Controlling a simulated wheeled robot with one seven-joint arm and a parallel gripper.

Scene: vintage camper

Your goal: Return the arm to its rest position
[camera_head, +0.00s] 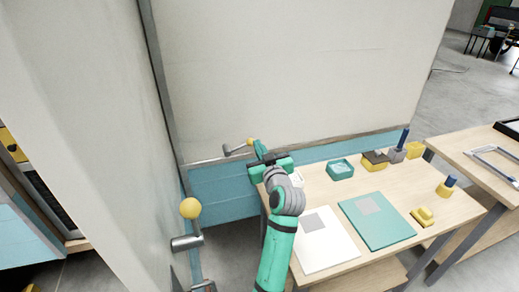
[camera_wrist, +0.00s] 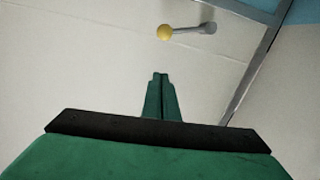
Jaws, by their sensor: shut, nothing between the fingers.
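My green arm (camera_head: 278,250) reaches up from the bottom of the head view, over the left end of a wooden table. My gripper (camera_head: 257,147) is at its far end, close to the camper's pale wall. In the wrist view my gripper (camera_wrist: 160,76) has its two green fingers together with nothing between them. A lever handle with a yellow knob (camera_head: 249,142) is by the gripper in the head view. In the wrist view that yellow knob (camera_wrist: 165,32) lies beyond the fingertips, apart from them in the picture.
A second yellow-knobbed lever (camera_head: 190,208) stands at the left. The wooden table (camera_head: 374,259) holds a white board (camera_head: 336,255), a teal board (camera_head: 400,230), a teal tray (camera_head: 340,169) and a yellow block (camera_head: 423,216). Another table (camera_head: 488,166) stands at the right.

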